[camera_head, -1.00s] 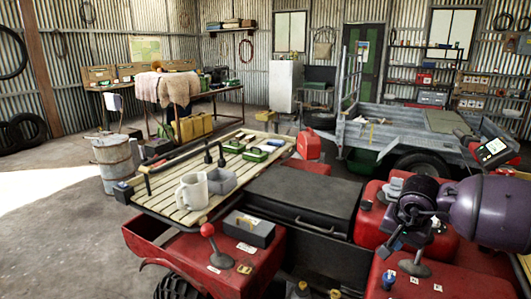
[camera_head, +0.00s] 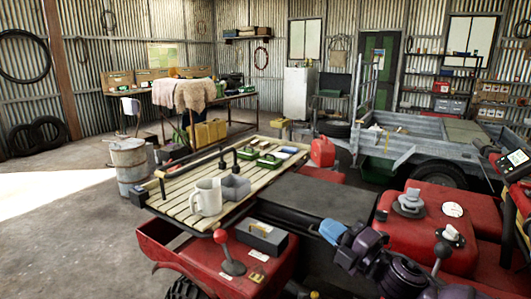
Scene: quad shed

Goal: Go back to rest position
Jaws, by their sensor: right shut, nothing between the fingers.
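My right gripper (camera_head: 333,231) shows in the head view at the lower middle right, with its dark purple arm coming up from the bottom edge. Its blue-tipped fingers are shut with nothing between them. It is in front of the black seat (camera_head: 318,197) of the red quad (camera_head: 268,272), and I cannot tell its height above it. My left gripper is out of view.
A red can (camera_head: 322,152) and a grey trailer (camera_head: 425,150) stand behind. Open floor (camera_head: 60,240) lies left.

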